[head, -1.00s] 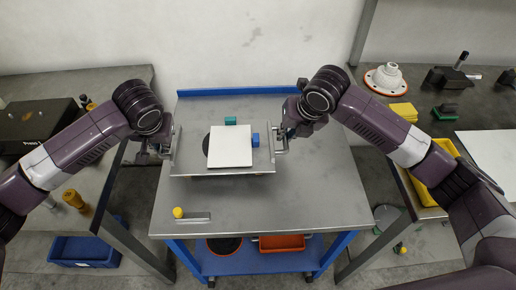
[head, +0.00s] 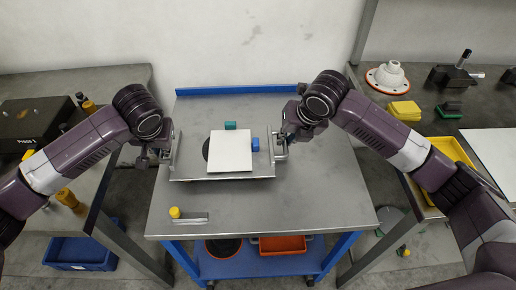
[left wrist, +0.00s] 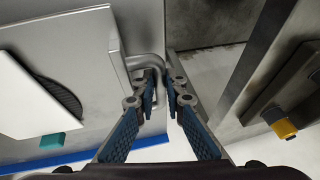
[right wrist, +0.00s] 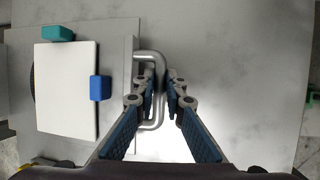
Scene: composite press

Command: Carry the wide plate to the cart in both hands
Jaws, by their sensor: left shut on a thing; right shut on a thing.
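The wide plate (head: 189,165) is a flat grey metal plate with a bar handle at each end. It is level over the cart's grey top (head: 320,207); I cannot tell whether it touches it. A white square board (head: 230,152), a dark round piece, a teal block (head: 230,125) and a blue block (head: 255,144) are on it. My left gripper (head: 167,155) is shut on the left handle, seen also in the left wrist view (left wrist: 148,61). My right gripper (head: 281,147) is shut on the right handle, seen also in the right wrist view (right wrist: 150,57).
A yellow-knobbed bar (head: 190,219) lies near the cart's front left. The cart has a raised blue back edge (head: 240,90) and a blue lower shelf (head: 240,266) with an orange tray. Benches stand left and right.

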